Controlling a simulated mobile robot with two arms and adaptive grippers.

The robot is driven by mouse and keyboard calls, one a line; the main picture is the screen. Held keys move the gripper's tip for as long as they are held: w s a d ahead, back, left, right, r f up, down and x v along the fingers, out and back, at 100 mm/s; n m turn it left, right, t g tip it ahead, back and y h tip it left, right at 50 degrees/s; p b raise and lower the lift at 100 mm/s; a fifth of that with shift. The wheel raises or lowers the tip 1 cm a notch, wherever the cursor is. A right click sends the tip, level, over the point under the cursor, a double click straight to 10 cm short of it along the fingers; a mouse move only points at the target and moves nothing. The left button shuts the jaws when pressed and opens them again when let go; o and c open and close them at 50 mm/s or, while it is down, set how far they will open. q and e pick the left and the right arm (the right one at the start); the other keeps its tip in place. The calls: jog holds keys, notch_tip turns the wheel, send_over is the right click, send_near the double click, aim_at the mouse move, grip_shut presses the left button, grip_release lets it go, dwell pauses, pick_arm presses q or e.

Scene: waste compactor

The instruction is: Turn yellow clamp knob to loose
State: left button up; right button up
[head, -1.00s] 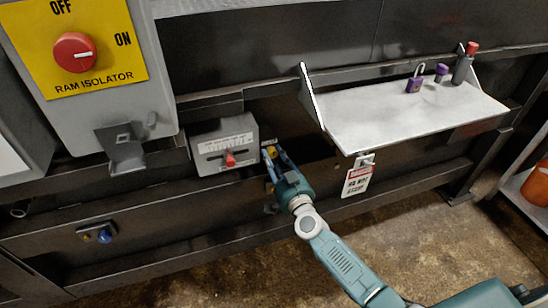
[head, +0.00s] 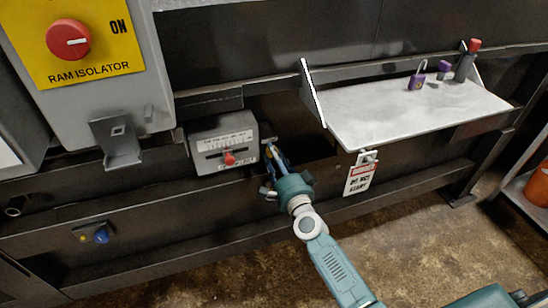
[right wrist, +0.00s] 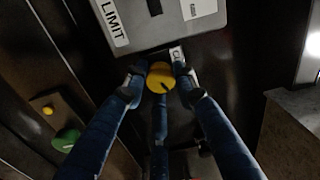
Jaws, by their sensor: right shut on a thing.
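The yellow clamp knob (right wrist: 161,77) is a round knob with a dark mark on its face, just below the grey LIMIT box in the right wrist view. In the head view my right gripper (head: 271,155) is beside the right end of the grey scale box (head: 208,133). The knob is hidden there behind the fingers. My left gripper is not in view.
The scale box has a red slider (head: 229,158). A yellow RAM ISOLATOR panel (head: 110,55) with a red knob (head: 68,39) is upper left. A grey shelf (head: 400,115) with purple padlocks (head: 417,80) stands close on the right, with a hanging tag (head: 361,177) below.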

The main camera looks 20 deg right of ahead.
jog(key=m, duration=0.4)
jog(key=shift+b, duration=0.3)
jog(key=shift+o, duration=0.2)
jog(key=shift+m, duration=0.3)
jog(key=shift+c, duration=0.2)
jog(key=o, duration=1.2)
jog(key=shift+c, duration=0.2)
jog(key=s, duration=1.2)
jog(key=shift+d+f, duration=0.15)
jog(key=shift+d, duration=0.05)
jog(key=shift+f, duration=0.1)
